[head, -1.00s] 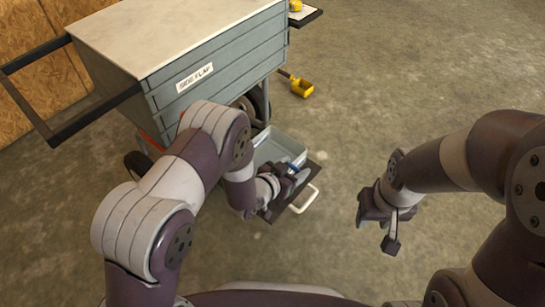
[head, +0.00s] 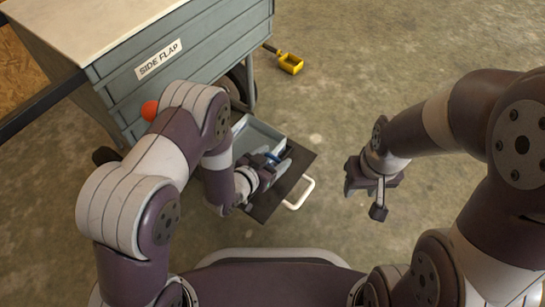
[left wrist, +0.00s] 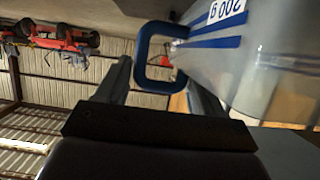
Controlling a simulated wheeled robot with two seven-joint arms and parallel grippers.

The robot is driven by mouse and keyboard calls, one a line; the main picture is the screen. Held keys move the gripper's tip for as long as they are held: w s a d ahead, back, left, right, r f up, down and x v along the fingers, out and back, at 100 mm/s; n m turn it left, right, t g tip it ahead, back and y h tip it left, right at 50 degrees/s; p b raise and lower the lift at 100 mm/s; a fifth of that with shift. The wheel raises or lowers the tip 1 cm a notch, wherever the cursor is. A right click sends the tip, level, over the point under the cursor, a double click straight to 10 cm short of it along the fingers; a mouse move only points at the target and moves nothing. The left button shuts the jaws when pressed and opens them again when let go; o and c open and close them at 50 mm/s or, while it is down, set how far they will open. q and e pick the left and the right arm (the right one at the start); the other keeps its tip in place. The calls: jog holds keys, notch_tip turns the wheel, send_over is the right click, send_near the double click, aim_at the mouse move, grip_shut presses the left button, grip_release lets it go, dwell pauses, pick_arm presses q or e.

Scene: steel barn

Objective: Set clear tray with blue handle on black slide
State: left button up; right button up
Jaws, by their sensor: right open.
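The clear tray (left wrist: 275,65), with a 200 g label and blue stripes, fills the upper right of the left wrist view. Its blue loop handle (left wrist: 152,60) lies between the fingers of my left gripper (left wrist: 152,68), which appears shut on it. In the head view my left gripper (head: 273,160) is at the tray's (head: 262,134) near end, over the black slide (head: 268,205). I cannot tell whether the tray touches the slide. The arm hides part of both. My right gripper (head: 376,192) is open and empty above the floor.
A grey cart (head: 180,70) marked SIDE FLAP stands at the upper left, with an orange-red ball (head: 150,110) beside my left arm. A white pull handle (head: 300,192) sticks out from the slide. A yellow scoop (head: 290,63) lies on the floor. The floor on the right is clear.

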pick_arm(q)
jog(key=shift+o, duration=1.3)
jog(key=shift+r, duration=0.15)
jog(key=p+v, duration=0.6)
jog(key=v, duration=0.6)
